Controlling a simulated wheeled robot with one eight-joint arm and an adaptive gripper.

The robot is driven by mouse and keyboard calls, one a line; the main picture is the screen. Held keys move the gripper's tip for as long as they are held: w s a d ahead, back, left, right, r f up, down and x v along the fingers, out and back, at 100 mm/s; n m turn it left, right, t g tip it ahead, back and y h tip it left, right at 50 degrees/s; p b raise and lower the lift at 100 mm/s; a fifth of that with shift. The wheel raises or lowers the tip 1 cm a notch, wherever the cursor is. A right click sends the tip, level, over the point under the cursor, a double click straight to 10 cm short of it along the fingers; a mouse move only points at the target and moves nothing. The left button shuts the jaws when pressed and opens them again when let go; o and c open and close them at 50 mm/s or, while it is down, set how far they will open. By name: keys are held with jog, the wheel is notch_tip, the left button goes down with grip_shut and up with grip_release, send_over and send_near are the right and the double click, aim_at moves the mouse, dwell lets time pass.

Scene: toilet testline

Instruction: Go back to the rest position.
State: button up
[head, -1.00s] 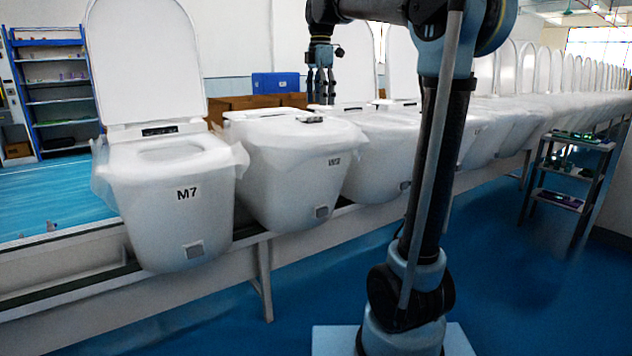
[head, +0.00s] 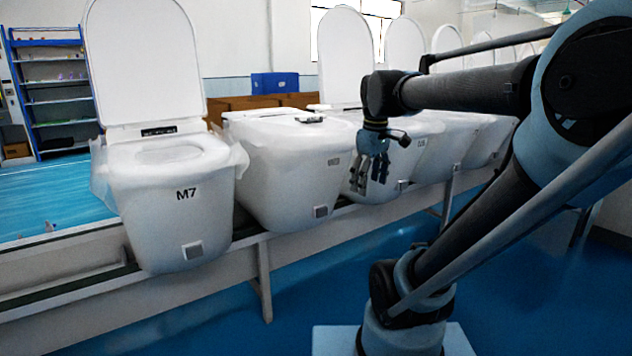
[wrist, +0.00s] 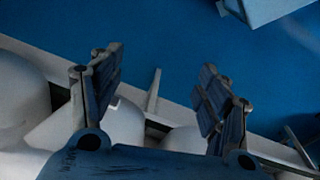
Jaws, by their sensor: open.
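My gripper (head: 369,182) hangs pointing down in the head view, in front of the row of toilets and level with the bowl just right of the closed one. In the wrist view my gripper (wrist: 165,95) has its two fingers spread wide apart with nothing between them. Blue floor and the line's edge show beyond the fingers. My arm reaches in from the right of the head view.
A toilet marked M7 (head: 180,215) with a raised lid stands at left. Beside it is a toilet with its lid down (head: 290,170). More toilets recede rightward along the conveyor line (head: 70,290). The blue floor (head: 290,300) in front is clear.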

jog(key=s+d+f+m, duration=0.2)
jog(key=s+f+m, duration=0.2)
jog(key=f, duration=0.5)
jog(key=s+d+f+m, duration=0.2)
jog(key=s+f+m, duration=0.2)
jog(key=s+f, duration=0.3)
notch_tip(320, 180, down, 2)
jog(key=shift+s+d+f+m+t, duration=0.1)
jog(key=shift+s+d+m+t, duration=0.05)
jog(key=shift+s+m+t, duration=0.2)
